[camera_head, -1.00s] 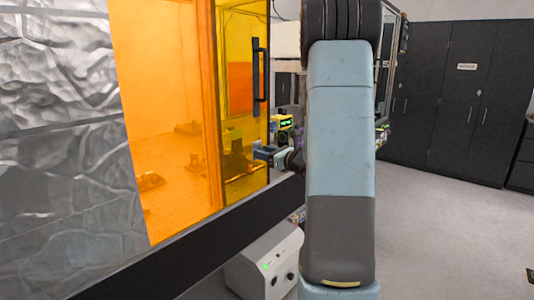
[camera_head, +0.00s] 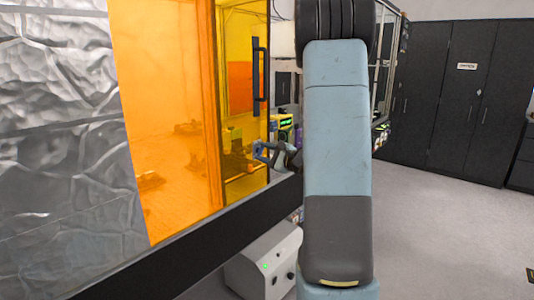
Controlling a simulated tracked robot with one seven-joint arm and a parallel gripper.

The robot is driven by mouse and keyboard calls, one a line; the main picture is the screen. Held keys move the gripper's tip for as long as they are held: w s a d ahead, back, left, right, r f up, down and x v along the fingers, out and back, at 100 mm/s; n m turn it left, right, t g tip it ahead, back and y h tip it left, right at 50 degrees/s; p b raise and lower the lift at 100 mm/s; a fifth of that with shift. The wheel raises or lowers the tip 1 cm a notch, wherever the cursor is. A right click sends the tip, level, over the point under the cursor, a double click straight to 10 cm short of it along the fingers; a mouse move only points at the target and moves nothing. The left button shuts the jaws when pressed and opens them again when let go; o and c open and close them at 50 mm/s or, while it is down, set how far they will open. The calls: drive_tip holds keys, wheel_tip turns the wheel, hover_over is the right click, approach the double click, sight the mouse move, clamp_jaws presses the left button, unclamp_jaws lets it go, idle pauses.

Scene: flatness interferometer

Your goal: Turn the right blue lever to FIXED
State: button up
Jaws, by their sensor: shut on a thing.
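My gripper (camera_head: 274,155) shows small in the camera_head view, just left of my large arm link and at the open right edge of the orange enclosure. It is shut on a small blue part (camera_head: 259,149), which appears to be the blue lever. The contact between them is too small to see clearly. My arm hides whatever lies to the right of the gripper. No FIXED marking can be read, and I cannot tell the lever's angle.
An orange see-through door (camera_head: 170,120) with a black handle (camera_head: 260,75) stands left of the gripper. A lit green display (camera_head: 284,122) is behind it. A white control box (camera_head: 265,262) sits low in front. Dark cabinets (camera_head: 450,100) stand at the right, with clear floor before them.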

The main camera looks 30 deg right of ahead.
drive_tip(key=n, duration=0.3)
drive_tip(key=shift+a+f+n, duration=0.1)
drive_tip(key=shift+f+n, duration=0.1)
drive_tip(key=shift+n, duration=0.1)
drive_tip(key=shift+f+n, duration=0.1)
drive_tip(key=shift+n, duration=1.4)
drive_tip(key=shift+s, duration=0.1)
drive_tip(key=o, duration=1.1)
drive_tip(key=shift+c, duration=0.2)
drive_tip(key=v, duration=1.3)
drive_tip(key=shift+s, duration=0.3)
